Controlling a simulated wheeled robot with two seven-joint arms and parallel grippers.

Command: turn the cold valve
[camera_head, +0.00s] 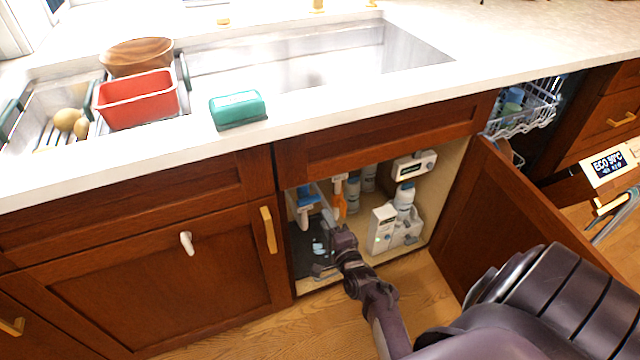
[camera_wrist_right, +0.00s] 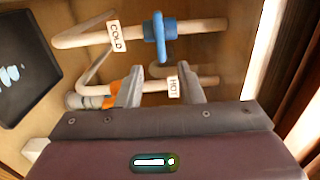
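The cold valve is a blue handle (camera_wrist_right: 160,38) on a pale pipe with a COLD tag (camera_wrist_right: 117,36). In the head view the blue valve (camera_head: 305,196) is inside the open cabinet under the sink. My right gripper (camera_wrist_right: 160,74) is open, with its two fingers apart and nothing seen between them but pipe and cabinet wall. In the wrist view the blue handle is beyond the fingertips, in line with the gap. In the head view my right gripper (camera_head: 338,238) reaches into the cabinet and its fingertips are hard to make out. My left gripper is not in view.
An orange valve (camera_head: 340,203) hangs beside the blue one; its HOT-tagged pipe (camera_wrist_right: 206,83) passes close to the fingers. A dark panel (camera_wrist_right: 25,65) stands at left. White devices (camera_head: 385,228) occupy the cabinet's right side. The open door (camera_head: 510,225) bounds the right.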

